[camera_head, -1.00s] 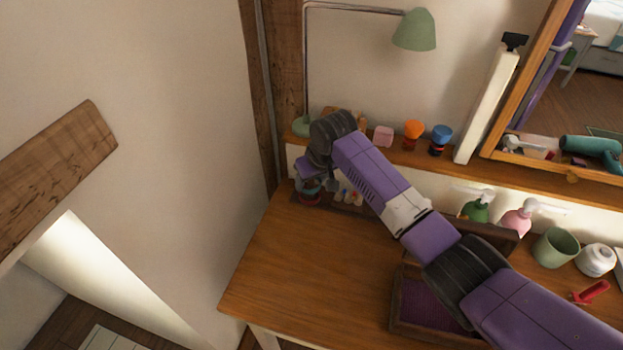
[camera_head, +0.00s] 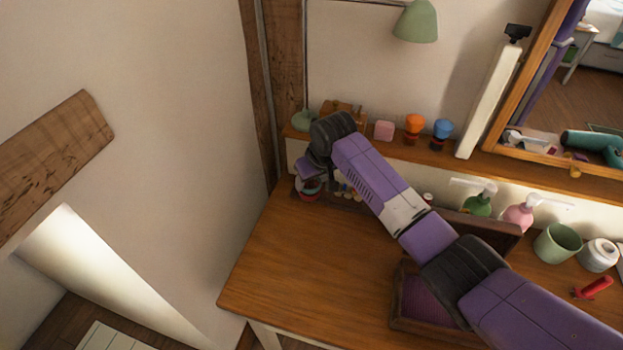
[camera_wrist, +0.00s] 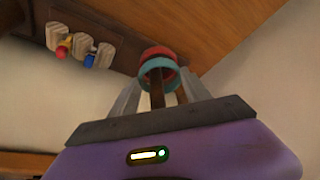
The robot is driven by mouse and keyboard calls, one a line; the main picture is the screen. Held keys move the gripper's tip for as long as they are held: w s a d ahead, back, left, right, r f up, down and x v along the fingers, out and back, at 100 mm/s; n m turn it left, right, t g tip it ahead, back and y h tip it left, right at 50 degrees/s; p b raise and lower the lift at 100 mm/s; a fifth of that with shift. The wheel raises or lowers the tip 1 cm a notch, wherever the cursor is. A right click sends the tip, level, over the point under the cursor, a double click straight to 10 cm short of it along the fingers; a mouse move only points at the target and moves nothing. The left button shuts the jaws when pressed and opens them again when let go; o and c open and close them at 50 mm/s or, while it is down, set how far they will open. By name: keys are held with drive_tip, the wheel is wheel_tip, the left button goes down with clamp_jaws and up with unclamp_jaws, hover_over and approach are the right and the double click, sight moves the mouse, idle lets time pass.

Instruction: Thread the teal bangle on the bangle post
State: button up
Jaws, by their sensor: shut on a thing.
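The teal bangle (camera_wrist: 146,67) is at my fingertips in the wrist view, in front of a red ring (camera_wrist: 154,51). My gripper (camera_wrist: 158,80) is shut on the teal bangle. A brown post (camera_wrist: 157,94) shows between the fingers and appears to run through the teal bangle's opening. In the head view the teal bangle (camera_head: 313,184) shows just above the red ring (camera_head: 309,197), below my wrist at the desk's back left corner. My wrist and arm partly hide the post there. I cannot tell whether the teal and red rings touch.
Beside the post, a dark wooden holder (camera_wrist: 85,20) carries several pale knobs with red, yellow and blue things. A shelf (camera_head: 395,152) with a pink block and orange and blue items runs behind. An open box (camera_head: 398,322) lies under my arm. The desk's left front (camera_head: 290,280) is clear.

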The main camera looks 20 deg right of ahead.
drive_tip(key=o, duration=1.4)
drive_tip(key=shift+r, duration=0.1)
drive_tip(key=v, duration=0.7)
drive_tip(key=shift+s+r, duration=0.2)
drive_tip(key=shift+r, duration=0.05)
